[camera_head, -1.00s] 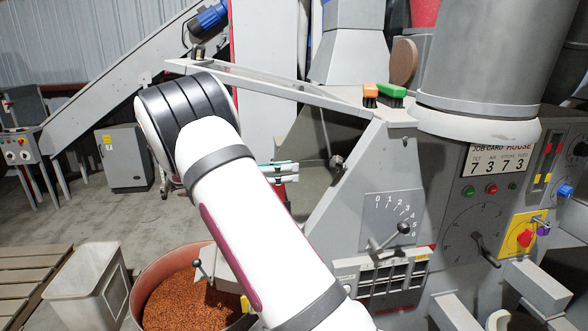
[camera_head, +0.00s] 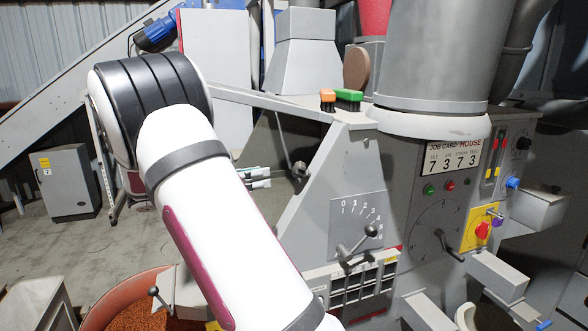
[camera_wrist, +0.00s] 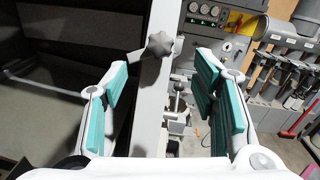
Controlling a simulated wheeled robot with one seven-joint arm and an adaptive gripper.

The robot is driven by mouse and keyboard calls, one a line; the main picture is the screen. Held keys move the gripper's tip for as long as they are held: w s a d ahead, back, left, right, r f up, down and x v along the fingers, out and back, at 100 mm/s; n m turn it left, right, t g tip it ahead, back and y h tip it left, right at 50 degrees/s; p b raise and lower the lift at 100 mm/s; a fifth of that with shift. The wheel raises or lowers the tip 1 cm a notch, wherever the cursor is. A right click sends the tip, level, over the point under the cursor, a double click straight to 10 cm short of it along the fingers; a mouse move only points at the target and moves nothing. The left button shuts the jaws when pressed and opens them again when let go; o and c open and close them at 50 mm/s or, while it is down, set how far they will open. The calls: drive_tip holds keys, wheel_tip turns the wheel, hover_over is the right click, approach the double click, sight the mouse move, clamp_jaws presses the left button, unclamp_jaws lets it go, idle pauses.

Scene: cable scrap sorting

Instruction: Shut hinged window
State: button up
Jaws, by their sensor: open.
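The machine (camera_head: 365,215) has a slanted grey side with a long grey bar (camera_head: 265,102) running left from its top. This bar looks like part of the hinged window's frame, but I cannot tell surely. A dark knob (camera_head: 301,171) sits near the slanted edge. In the wrist view a grey upright frame member (camera_wrist: 150,100) carries a star knob (camera_wrist: 160,45), with a dark pane or opening (camera_wrist: 60,55) to its left. My gripper (camera_wrist: 165,95) is open and empty, its teal pads either side of that member in the picture; contact cannot be told. My arm partly hides it in the head view (camera_head: 257,176).
A lever (camera_head: 368,232) juts from the numbered plate. A tub of copper granules (camera_head: 140,315) stands below my arm. A grey cabinet (camera_head: 68,182) stands on open floor at left.

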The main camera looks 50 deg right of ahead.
sight(294, 169)
drive_tip(key=p+x, duration=0.2)
drive_tip(key=x, duration=0.8)
clamp_jaws()
